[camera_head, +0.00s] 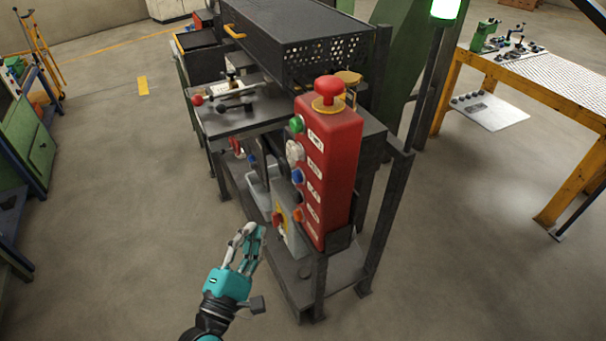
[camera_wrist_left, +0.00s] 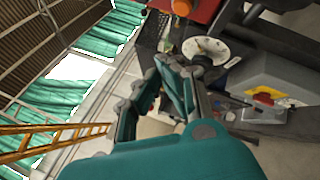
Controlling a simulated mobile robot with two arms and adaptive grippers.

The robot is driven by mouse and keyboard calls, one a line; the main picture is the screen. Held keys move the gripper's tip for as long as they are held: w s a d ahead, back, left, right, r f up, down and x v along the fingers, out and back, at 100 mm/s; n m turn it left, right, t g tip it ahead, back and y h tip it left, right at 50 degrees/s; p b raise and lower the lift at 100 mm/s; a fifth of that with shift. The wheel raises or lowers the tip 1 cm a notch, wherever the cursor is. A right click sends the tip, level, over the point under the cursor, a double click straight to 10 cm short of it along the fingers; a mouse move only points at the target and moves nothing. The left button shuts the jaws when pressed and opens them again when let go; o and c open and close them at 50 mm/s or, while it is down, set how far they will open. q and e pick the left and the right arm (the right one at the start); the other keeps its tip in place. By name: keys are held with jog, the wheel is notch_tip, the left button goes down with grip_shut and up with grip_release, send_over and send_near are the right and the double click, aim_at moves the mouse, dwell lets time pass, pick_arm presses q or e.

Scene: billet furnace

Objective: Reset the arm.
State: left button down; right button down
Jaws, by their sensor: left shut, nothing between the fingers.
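My left gripper (camera_head: 246,238) is teal and grey and comes in from the bottom of the head view. Its fingers are shut with nothing held. It is in the air, left of the lower part of the red control box (camera_head: 331,170), apart from it as far as I can tell. In the left wrist view the gripper's fingers (camera_wrist_left: 158,98) fill the middle, with the grey box and its red-and-yellow switch (camera_wrist_left: 264,96) to the right. My right gripper is in neither view.
The control box has a red mushroom button (camera_head: 328,87) and several coloured side buttons. It stands on a dark machine frame (camera_head: 372,235). A yellow-framed table (camera_head: 470,62) is at right, a green cabinet (camera_head: 38,150) at left. The floor (camera_head: 120,220) left of the gripper is clear.

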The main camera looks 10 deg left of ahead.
pick_arm(q)
jog(key=s+a+f+m+g+y, duration=0.1)
jog(key=s+f+m+g, duration=0.3)
jog(key=f, duration=0.9)
jog(key=s+a+f+m+g, duration=0.15)
jog(key=f+m, duration=0.35)
jog(key=f, duration=0.7)
jog(key=s+a+f+m+g+y, duration=0.15)
jog(key=f+m+g, duration=0.3)
jog(key=f, duration=0.85)
jog(key=s+a+f+m+g, duration=0.1)
jog(key=s+f+m+g, duration=0.2)
jog(key=s+f, duration=0.3)
jog(key=s+a+f+m+g+y, duration=0.1)
jog(key=s+f, duration=0.5)
jog(key=s, duration=0.7)
jog(key=s+a+f+m+g, duration=0.2)
jog(key=s+f+m+g, duration=0.3)
jog(key=s, duration=0.5)
jog(key=shift+s+a+f+m+y, duration=0.2)
jog(key=shift+f+m+y, duration=0.15)
jog(key=shift+f+m, duration=0.6)
